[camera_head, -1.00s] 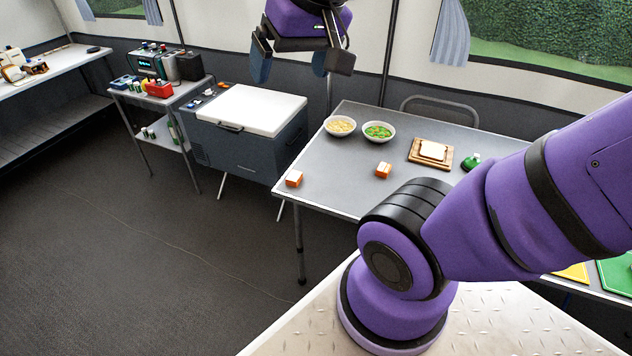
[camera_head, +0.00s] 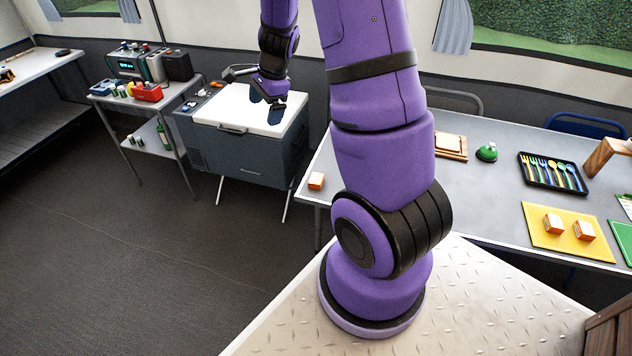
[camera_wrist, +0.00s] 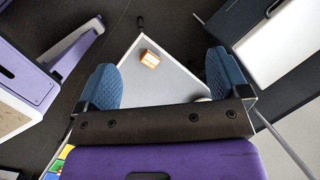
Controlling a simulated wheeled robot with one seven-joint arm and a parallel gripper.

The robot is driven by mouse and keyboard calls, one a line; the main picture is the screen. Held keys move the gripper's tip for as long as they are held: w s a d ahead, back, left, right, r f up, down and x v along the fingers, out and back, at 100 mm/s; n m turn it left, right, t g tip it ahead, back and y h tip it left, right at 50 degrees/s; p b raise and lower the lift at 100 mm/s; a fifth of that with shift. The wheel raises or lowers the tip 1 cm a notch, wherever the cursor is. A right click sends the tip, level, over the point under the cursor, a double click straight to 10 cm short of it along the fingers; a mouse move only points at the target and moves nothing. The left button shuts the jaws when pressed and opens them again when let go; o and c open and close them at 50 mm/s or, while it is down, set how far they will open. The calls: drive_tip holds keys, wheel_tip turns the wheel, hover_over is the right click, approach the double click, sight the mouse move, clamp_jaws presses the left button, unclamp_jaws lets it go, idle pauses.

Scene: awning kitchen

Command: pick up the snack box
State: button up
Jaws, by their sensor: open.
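A small orange-and-white snack box (camera_head: 316,181) stands at the left corner of the grey table (camera_head: 480,190). It also shows in the wrist view (camera_wrist: 150,59), between my fingers in the picture but well below them. Two similar boxes, a left one (camera_head: 553,222) and a right one (camera_head: 584,230), sit on a yellow mat (camera_head: 540,238). My gripper (camera_head: 270,106) is open and empty. In the head view it appears in front of the cooler's white lid, up and left of the corner box. Its blue fingers are spread in the wrist view (camera_wrist: 163,80).
A cooler (camera_head: 262,153) stands left of the table. A side stand (camera_head: 175,95) with devices and bottles is beyond it. A wooden board (camera_head: 449,150), a green object (camera_head: 487,153) and a cutlery tray (camera_head: 540,182) are on the table. My arm hides the table's middle.

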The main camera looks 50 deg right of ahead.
drive_tip(key=d+f+m+g, duration=0.1)
drive_tip(key=d+f+m, duration=0.5)
drive_tip(key=f, duration=0.5)
drive_tip(key=m+g+h, duration=0.1)
drive_tip(key=m+h, duration=0.1)
drive_tip(key=m, duration=0.2)
hover_over(316, 178)
wheel_tip(316, 178, down, 10)
drive_tip(key=f, duration=0.1)
drive_tip(key=shift+g, duration=0.3)
drive_tip(key=f, duration=0.4)
drive_tip(key=shift+s+d+f, duration=0.15)
drive_tip(key=shift+s+f, duration=0.05)
drive_tip(key=shift+f, duration=0.15)
drive_tip(key=shift+w+f, duration=0.2)
drive_tip(key=shift+f, duration=2.9)
drive_tip(key=c, duration=1)
